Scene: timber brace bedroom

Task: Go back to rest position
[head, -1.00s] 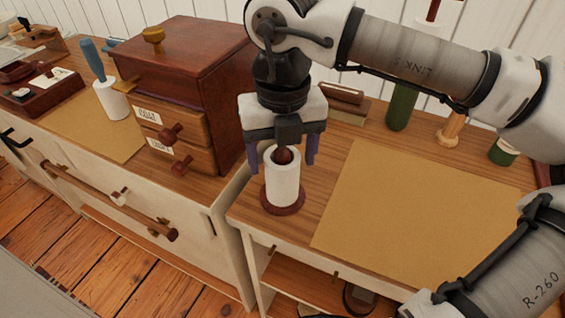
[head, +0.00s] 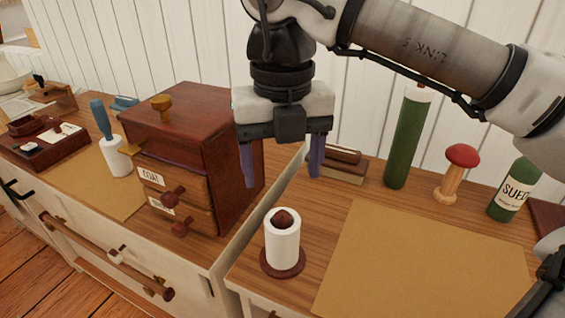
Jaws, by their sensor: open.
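My gripper (head: 283,172) is open and empty, with its two purple fingers pointing down. It hangs above and apart from a white roll (head: 283,240). The roll stands upright on a round dark red base (head: 283,271), and a brown knob (head: 282,216) shows at its top. My arm reaches in from the upper right of the head view.
A red-brown drawer cabinet (head: 232,140) stands left of my gripper. Behind the roll are a brush-like block (head: 342,170), a green cylinder (head: 405,140), a red-topped mushroom (head: 462,156) and a green bottle (head: 514,190). A tan mat (head: 420,260) lies bare at right.

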